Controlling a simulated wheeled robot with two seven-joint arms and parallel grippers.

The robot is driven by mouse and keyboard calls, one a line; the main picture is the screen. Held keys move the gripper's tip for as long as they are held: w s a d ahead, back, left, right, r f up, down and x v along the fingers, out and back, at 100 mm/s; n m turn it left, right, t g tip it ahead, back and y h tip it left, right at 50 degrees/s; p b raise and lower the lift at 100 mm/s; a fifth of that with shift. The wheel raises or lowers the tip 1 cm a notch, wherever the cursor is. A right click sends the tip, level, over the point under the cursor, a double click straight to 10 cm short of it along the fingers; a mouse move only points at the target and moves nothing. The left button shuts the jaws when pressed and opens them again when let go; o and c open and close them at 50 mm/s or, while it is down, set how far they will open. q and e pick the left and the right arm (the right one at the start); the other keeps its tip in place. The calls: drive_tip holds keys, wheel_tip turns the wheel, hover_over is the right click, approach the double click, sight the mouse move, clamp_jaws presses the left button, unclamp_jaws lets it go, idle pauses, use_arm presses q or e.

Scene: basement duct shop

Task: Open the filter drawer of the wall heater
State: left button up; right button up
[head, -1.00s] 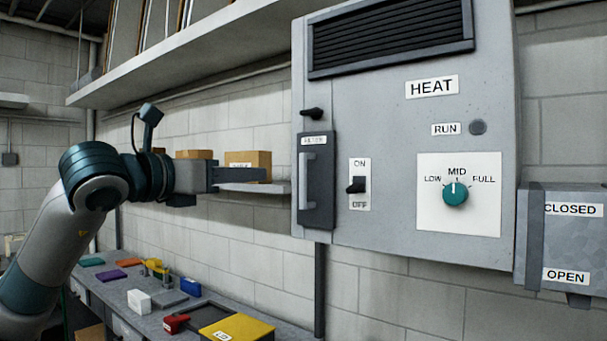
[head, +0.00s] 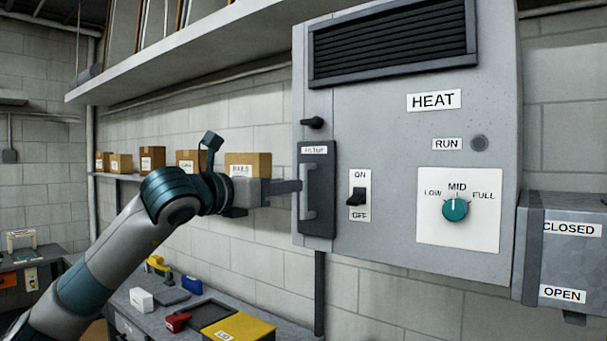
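The wall heater (head: 390,130) is a grey box on the block wall, with a vent on top and a HEAT label. Its filter drawer (head: 318,222) is a dark upright panel at the lower left of its front, labelled FILTER, with a grey vertical bar handle (head: 309,200). The drawer looks closed. My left gripper (head: 296,186) is level with the handle, its fingertips at or just short of the bar's left side. I cannot tell whether they touch it or how far apart the fingers are. My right gripper is not in view.
A dark knob (head: 312,122) sits above the drawer. An ON/OFF switch (head: 357,196) and teal dial (head: 455,208) are to its right. A shelf with several cardboard boxes (head: 247,164) runs behind my arm. A bench with a yellow box (head: 240,327) lies below.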

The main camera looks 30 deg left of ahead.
use_arm(q)
drive_tip(key=shift+w+d+p, duration=0.15)
drive_tip(key=shift+w+p, duration=0.75)
drive_tip(key=shift+w, duration=0.95)
drive_tip(key=shift+w+d+p, duration=0.15)
drive_tip(key=shift+w+p, duration=0.7)
drive_tip(key=shift+w, duration=1)
drive_tip(key=shift+c, duration=0.6)
clamp_jaws()
